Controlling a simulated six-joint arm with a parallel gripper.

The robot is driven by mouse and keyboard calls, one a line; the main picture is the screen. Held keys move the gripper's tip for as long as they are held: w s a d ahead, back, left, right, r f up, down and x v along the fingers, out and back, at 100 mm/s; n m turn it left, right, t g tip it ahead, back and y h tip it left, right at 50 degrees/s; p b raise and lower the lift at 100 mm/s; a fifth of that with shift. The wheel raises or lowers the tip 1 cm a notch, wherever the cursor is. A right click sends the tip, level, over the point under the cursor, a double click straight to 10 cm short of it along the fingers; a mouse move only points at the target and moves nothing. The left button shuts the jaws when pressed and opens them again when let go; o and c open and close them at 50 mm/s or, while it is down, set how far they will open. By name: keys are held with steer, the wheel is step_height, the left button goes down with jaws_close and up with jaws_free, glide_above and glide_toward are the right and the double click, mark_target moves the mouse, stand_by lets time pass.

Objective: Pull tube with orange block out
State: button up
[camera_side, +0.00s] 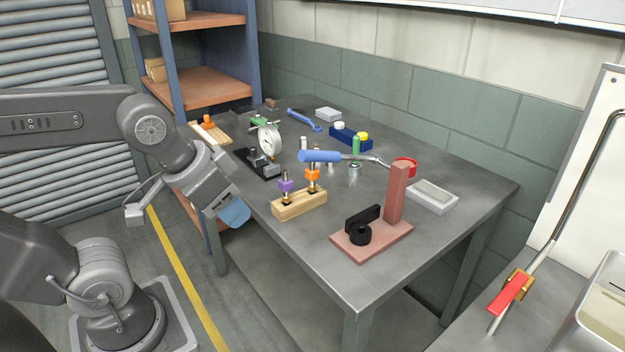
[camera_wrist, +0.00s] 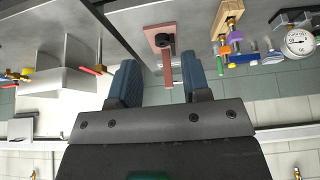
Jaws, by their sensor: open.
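A wooden base (camera_side: 300,206) stands near the front left edge of the table. Two upright tubes stand in it, one with an orange block (camera_side: 313,174) and one with a purple block (camera_side: 286,186). The wooden base also shows at the top right of the wrist view (camera_wrist: 229,14), with the purple block (camera_wrist: 235,35) beneath it. My gripper (camera_side: 235,212) is left of the base, off the table's edge and apart from both tubes. In the wrist view its two blue fingers are spread, with nothing held between them (camera_wrist: 160,62).
A pink stand (camera_side: 396,192) with a black part is right of the wooden base. A blue-handled tool (camera_side: 320,156) lies behind the orange block. A gauge (camera_side: 269,139) on a black base stands behind left. A grey box (camera_side: 432,196) is at the right.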

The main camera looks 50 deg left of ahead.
steer(key=shift+o, duration=0.6)
steer(key=shift+r, duration=0.2)
step_height(320, 180, up, 5)
steer(key=w+a+r+g, duration=0.1)
steer(key=w+a+r, duration=0.2)
steer(key=w, duration=0.5)
steer(key=w+a+r+g, duration=0.2)
steer(key=w+a, duration=0.1)
steer(key=w, duration=0.5)
steer(key=g, duration=0.2)
glide_above(312, 170)
step_height(312, 170, down, 5)
steer(key=shift+g, duration=0.3)
steer(key=f, duration=0.6)
steer(key=shift+w+a+f, duration=0.25)
steer(key=shift+a+f, duration=0.05)
steer(key=shift+f, duration=0.4)
steer(key=shift+f, duration=0.15)
steer(key=shift+f, duration=4.4)
steer(key=shift+c, duration=0.5)
